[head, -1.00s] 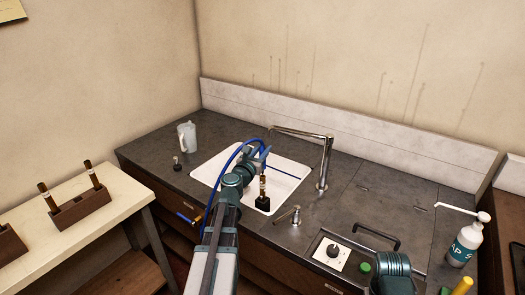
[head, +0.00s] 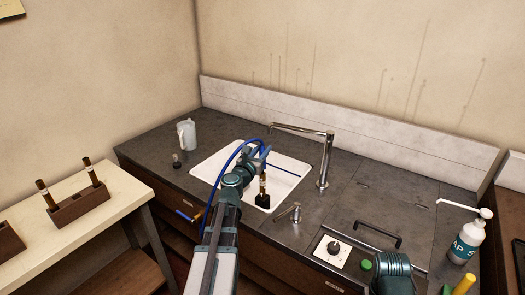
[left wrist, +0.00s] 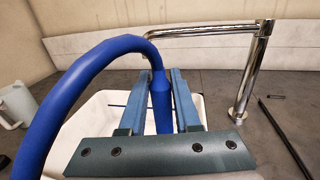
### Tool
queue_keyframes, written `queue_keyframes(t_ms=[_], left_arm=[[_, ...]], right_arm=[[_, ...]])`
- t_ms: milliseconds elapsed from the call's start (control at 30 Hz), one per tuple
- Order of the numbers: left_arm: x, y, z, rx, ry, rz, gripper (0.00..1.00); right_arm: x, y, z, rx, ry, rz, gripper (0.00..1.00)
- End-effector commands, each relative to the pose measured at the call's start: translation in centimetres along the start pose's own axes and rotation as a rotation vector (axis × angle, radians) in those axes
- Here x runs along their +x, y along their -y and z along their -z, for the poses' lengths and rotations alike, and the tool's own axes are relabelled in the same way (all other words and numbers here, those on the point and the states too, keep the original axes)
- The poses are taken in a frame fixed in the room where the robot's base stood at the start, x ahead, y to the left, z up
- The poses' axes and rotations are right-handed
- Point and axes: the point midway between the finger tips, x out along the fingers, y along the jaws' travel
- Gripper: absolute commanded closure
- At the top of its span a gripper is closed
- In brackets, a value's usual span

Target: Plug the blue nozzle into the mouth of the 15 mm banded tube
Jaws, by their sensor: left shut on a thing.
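A banded tube (head: 263,187), dark with pale bands, stands upright in a black block (head: 262,201) at the sink's front right. My left gripper (head: 258,160) is over the sink, close to the tube's top. In the left wrist view the gripper (left wrist: 160,78) is shut on the blue nozzle (left wrist: 162,108), with the thick blue hose (left wrist: 85,65) arching left from it. The nozzle's tip and the tube's mouth are hidden, so I cannot tell whether they touch. More banded tubes (head: 92,173) stand in a wooden rack (head: 80,208) on the left bench.
The white sink (head: 215,168) has a chrome faucet (head: 326,165) on its right. A jug (head: 187,134) stands behind left. A small tap (head: 296,212), control panel (head: 332,252) and soap bottle (head: 467,245) are to the right.

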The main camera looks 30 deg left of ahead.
Motion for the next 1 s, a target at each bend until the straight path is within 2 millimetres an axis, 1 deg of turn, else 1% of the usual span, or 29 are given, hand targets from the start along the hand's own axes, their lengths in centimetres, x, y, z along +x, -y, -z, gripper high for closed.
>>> queue_keyframes(t_ms=[967, 1000], left_arm=[[0.0, 0.0, 2.4, 0.0, 0.0, 0.0, 1.0], [0.0, 0.0, 2.3, 0.0, 0.0, 0.0, 0.61]], right_arm=[[2.4, 0.2, 0.1, 0.0, 0.0, 0.0, 0.5], [2.3, 0.2, 0.1, 0.0, 0.0, 0.0, 0.5]])
